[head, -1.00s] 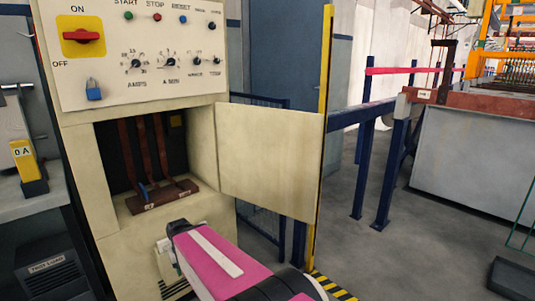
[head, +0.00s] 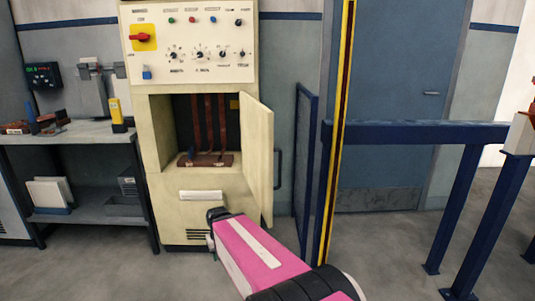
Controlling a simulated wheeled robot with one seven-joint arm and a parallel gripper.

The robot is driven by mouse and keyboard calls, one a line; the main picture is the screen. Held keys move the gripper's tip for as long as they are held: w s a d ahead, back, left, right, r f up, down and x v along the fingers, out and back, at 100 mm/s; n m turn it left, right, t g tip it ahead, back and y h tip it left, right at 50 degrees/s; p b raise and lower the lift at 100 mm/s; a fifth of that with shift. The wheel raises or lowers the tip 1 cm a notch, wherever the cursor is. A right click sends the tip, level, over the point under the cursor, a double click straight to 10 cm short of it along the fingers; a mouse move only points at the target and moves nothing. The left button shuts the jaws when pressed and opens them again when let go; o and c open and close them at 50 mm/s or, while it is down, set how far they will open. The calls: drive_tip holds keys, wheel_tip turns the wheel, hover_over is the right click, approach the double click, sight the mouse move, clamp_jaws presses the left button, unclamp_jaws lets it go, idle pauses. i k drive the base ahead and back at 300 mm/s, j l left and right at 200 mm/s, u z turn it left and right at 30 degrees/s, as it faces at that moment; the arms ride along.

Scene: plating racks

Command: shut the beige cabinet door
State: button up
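The beige cabinet (head: 169,184) stands left of centre in the head view. Its door (head: 259,150) hangs open from the right side of the compartment and juts out toward me, seen steeply from the side. A dark handle (head: 278,170) shows at the door's right side. The open compartment (head: 180,108) shows reddish-brown vertical bars inside. My pink arm reaches up from the bottom, its dark end in front of the cabinet's lower part, left of the door's lower edge in the picture. My gripper's fingers cannot be made out; contact with the door does not show.
A yellow-edged post (head: 339,130) and a blue rail (head: 425,132) stand right of the door. A dark mesh panel (head: 305,150) is behind it. A workbench (head: 75,133) stands left of the cabinet. Grey floor (head: 390,255) is open at the lower right.

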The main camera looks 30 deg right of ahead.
sight(256, 119)
drive_tip(key=l+u, duration=0.15)
drive_tip(key=l, duration=0.3)
drive_tip(key=k+l+u, duration=0.1)
drive_tip(key=l, duration=0.35)
drive_tip(key=k+l+u, duration=0.15)
drive_tip(key=l, duration=0.3)
drive_tip(key=k+l+u, duration=0.1)
drive_tip(key=l, duration=0.35)
drive_tip(key=k+l+u, duration=0.15)
drive_tip(key=l, duration=0.25)
